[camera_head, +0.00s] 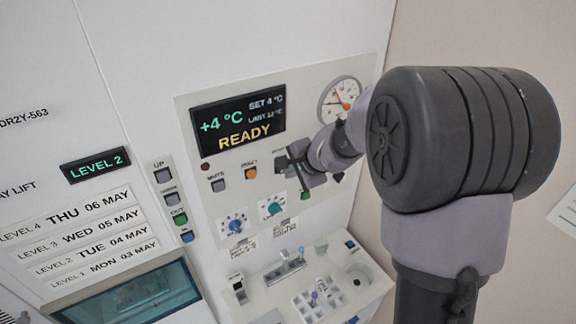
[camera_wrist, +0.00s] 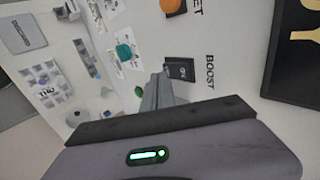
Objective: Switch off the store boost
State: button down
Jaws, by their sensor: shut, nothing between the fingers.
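A display (camera_head: 238,118) reads +4 °C and READY. An orange button (camera_head: 251,173), a blue dial (camera_head: 235,225) and a teal dial (camera_head: 272,209) are close by. A round gauge (camera_head: 341,98) is at upper right. A shelf (camera_head: 276,297) with small items projects below.

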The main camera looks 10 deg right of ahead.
jog(key=shift+w+r+t+b, duration=0.35)
jog(key=shift+r+b, duration=0.3)
jog(key=shift+b, duration=0.3)
dwell(0.5)
